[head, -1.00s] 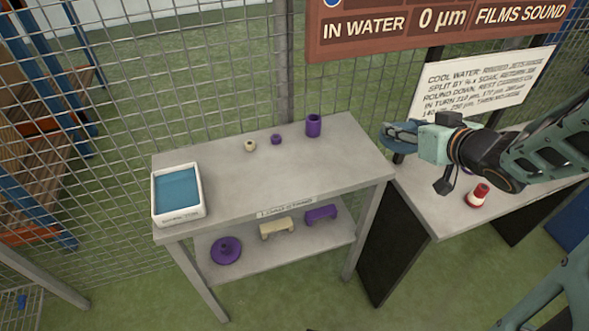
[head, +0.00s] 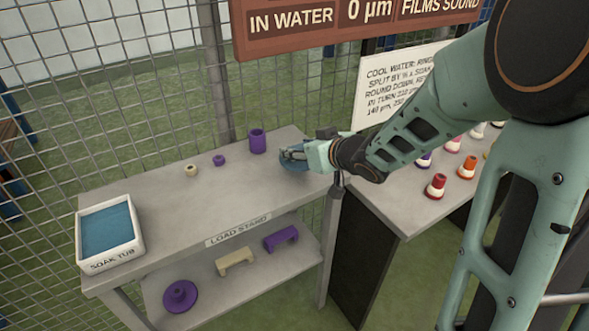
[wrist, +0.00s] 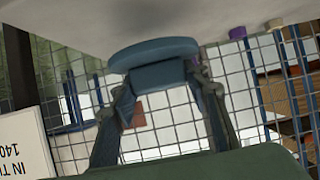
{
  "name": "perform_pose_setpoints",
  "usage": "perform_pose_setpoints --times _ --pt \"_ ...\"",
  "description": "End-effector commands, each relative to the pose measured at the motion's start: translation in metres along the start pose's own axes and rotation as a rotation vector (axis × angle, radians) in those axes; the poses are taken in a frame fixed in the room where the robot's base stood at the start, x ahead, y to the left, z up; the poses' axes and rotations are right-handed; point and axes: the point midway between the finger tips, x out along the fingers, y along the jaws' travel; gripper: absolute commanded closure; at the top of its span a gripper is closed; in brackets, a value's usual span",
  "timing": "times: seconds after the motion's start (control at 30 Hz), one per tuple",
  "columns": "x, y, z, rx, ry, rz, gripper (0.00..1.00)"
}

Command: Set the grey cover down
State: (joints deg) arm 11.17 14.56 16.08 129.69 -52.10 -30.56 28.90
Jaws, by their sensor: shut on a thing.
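The grey cover looks blue-grey and disc-shaped, with a block-like grip. It shows in the wrist view (wrist: 155,52) between the fingertips, and partly in the head view (head: 292,164). My gripper (head: 296,152) is shut on the grip, with one finger at each side. It reaches in from the right, at the right end of the load stand's top (head: 160,228). The disc is at or very close to the grey surface; I cannot tell if it touches. My gripper hides part of the cover in the head view.
A purple cup (head: 257,141), a small purple piece (head: 218,160) and a cream ring (head: 191,170) stand left of the cover. The soak tub (head: 138,238) is at the left end. The top's middle front is clear. A second table (head: 405,205) holds several coloured pieces.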

Motion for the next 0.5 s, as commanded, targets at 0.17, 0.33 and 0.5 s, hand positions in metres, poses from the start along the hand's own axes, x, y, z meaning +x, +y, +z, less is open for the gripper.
perform_pose_setpoints --times 0.17,0.33,0.5 --pt "0.010 -0.002 0.003 -0.002 0.003 0.000 0.97" --pt "0.025 -0.004 0.017 -0.001 0.002 0.001 0.97" --pt "0.034 -0.004 0.034 -0.001 0.003 0.001 0.97"
